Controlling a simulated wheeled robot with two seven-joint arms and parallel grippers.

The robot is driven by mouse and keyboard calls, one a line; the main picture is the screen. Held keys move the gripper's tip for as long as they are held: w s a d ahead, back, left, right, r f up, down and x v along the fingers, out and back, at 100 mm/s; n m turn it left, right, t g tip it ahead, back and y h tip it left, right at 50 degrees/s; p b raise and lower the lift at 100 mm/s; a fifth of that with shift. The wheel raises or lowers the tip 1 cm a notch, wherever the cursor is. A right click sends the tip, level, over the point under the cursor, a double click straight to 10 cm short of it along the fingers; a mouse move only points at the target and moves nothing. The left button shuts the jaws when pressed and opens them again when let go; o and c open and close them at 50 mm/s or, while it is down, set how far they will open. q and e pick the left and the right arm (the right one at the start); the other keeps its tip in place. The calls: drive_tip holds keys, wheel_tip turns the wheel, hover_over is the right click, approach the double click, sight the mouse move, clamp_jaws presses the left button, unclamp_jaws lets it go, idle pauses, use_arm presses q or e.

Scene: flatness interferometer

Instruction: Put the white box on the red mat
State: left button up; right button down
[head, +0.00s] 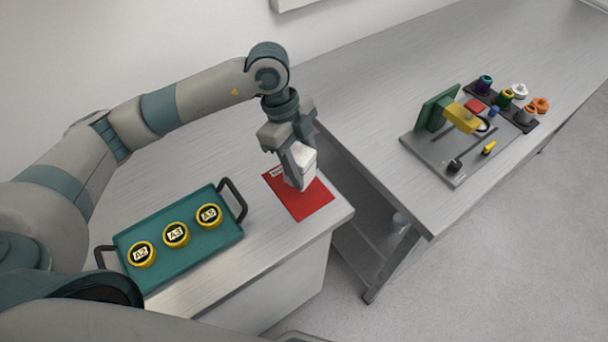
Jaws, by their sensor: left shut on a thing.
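The white box (304,167) is held in my left gripper (297,173), whose fingers are shut on it and point down. The box is over the red mat (310,206), at the mat's far part. The picture does not clearly show whether the box touches the mat or is just above it. The red mat lies flat near the right corner of the near bench, with a small white label partly visible at its far left. My right gripper is not in view.
A teal tray (186,255) with dark handles holds three yellow labelled rings left of the mat. Across a gap stands another bench (430,202) with a grey fixture plate (446,160) and several coloured knobs (505,99). Bare bench lies around the mat.

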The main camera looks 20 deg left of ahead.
sight(294, 150)
use_arm(q)
drive_tip(key=shift+f+p, duration=0.9)
drive_tip(key=shift+f, duration=1.1)
drive_tip(key=o, duration=1.1)
drive_tip(key=shift+f, duration=0.1)
drive_tip(key=shift+o, duration=0.2)
drive_tip(key=b+v, duration=0.4)
drive_tip(key=v, duration=0.6)
drive_tip(key=shift+w+a+r, duration=0.1)
drive_tip(key=shift+a+r, duration=0.05)
drive_tip(key=shift+r, duration=0.2)
drive_tip(key=shift+a+r, duration=0.15)
drive_tip(key=shift+r, duration=0.55)
